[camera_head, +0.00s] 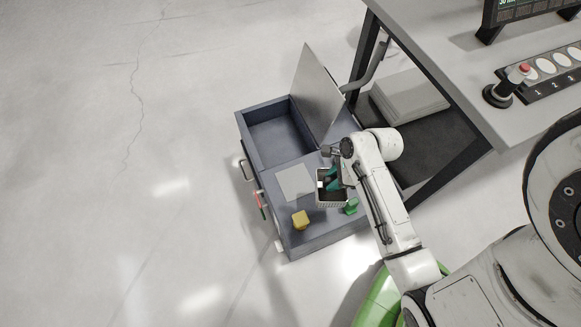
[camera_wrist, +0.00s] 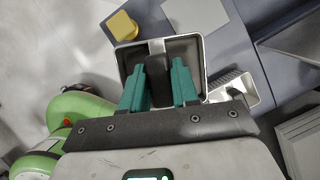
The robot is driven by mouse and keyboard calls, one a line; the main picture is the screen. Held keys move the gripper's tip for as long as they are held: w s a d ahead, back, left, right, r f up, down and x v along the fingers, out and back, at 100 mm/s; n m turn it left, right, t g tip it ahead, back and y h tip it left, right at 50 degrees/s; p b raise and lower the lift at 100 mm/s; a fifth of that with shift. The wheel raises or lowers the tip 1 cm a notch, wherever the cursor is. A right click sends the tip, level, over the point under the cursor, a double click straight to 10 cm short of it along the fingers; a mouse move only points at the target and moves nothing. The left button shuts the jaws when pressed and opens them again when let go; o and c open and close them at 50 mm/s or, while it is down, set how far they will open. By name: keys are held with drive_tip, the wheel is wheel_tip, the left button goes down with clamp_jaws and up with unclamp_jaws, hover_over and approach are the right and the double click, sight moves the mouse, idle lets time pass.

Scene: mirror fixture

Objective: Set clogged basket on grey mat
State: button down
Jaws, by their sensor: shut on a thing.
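The basket (camera_head: 331,203) has a pale mesh side and a dark inside, and is on or just above the grey-blue cabinet top; I cannot tell which. In the wrist view its pale rim (camera_wrist: 205,68) surrounds dark contents. My gripper (camera_head: 331,180) reaches down into it from above. Its green fingers (camera_wrist: 160,80) are shut on a dark upright part in the basket's middle. The grey mat (camera_head: 295,182) lies flat and bare just left of the basket, and also shows in the wrist view (camera_wrist: 198,14).
An upright grey panel (camera_head: 318,92) stands beside the open compartment (camera_head: 272,135) behind. A desk (camera_head: 440,60) is at the right. Floor at left is clear.

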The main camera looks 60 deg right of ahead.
drive_tip(key=shift+w+d+f+b, duration=0.3)
drive_tip(key=shift+w+f+b, duration=0.5)
drive_tip(key=shift+w+f, duration=1.4)
drive_tip(key=shift+w+d+f+b, duration=0.25)
drive_tip(key=shift+w+f+b, duration=0.55)
drive_tip(key=shift+w+f, duration=1.4)
drive_tip(key=shift+w+d+f+b, duration=0.3)
drive_tip(key=shift+w+f+b, duration=0.5)
drive_tip(key=shift+w+f, duration=1.4)
drive_tip(key=shift+w+r, duration=0.1)
drive_tip(key=shift+w, duration=0.05)
drive_tip(key=c, duration=0.8)
unclamp_jaws()
drive_tip(key=shift+c, duration=0.2)
